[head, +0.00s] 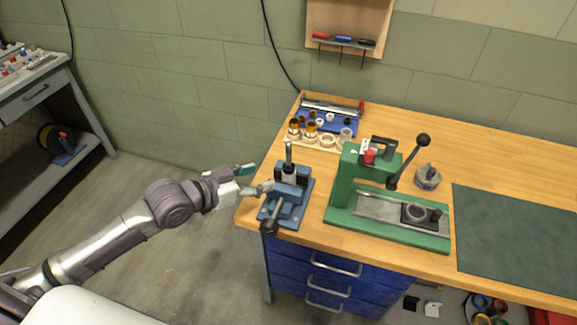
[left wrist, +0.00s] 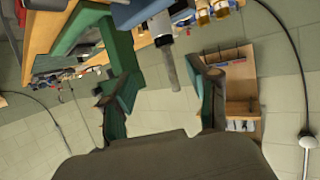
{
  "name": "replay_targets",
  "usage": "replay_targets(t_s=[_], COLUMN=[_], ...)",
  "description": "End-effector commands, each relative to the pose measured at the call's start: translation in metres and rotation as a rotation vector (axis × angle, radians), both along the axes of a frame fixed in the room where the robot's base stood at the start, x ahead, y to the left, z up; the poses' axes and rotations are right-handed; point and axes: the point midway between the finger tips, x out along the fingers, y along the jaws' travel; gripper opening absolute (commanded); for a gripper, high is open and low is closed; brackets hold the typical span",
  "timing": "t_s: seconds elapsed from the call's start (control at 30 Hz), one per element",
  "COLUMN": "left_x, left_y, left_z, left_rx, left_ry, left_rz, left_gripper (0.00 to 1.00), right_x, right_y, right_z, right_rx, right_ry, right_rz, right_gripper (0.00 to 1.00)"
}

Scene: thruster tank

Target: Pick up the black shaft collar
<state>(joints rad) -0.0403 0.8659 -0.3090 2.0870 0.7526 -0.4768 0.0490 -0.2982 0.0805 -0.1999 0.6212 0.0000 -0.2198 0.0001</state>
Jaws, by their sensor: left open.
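I cannot tell for sure which thing is the black shaft collar. Small dark pieces lie on the blue mat (head: 338,121) at the back left of the bench, too small to make out. My left gripper (head: 254,178) is open and empty at the bench's left edge, just left of the blue vise (head: 290,205). An upright grey rod (head: 289,152) stands at the vise. In the left wrist view the open fingers (left wrist: 164,100) are spread, and the rod (left wrist: 170,68) shows beyond and between them. My right gripper is not in view.
A green press (head: 345,185) with a long black lever stands right of the vise. A dark green mat (head: 520,235) lies clear at the right. A tool holder (head: 348,25) hangs on the wall.

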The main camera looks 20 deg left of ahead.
Motion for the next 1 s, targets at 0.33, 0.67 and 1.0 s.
replay_targets(t_s=[0.33, 0.67, 1.0], left_x=[0.041, 0.077, 0.088], left_y=[-0.025, -0.038, -0.045], left_z=[-0.019, -0.029, -0.038], left_rx=[0.001, 0.000, 0.002], left_ry=[0.000, 0.001, 0.001], left_rz=[0.002, 0.001, 0.001], left_gripper=[0.60, 0.60, 0.60], right_x=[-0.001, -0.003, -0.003], right_y=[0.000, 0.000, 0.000], right_z=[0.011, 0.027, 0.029], right_rx=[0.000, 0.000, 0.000], right_ry=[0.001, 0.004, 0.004], right_rz=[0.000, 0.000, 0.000], right_gripper=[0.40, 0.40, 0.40])
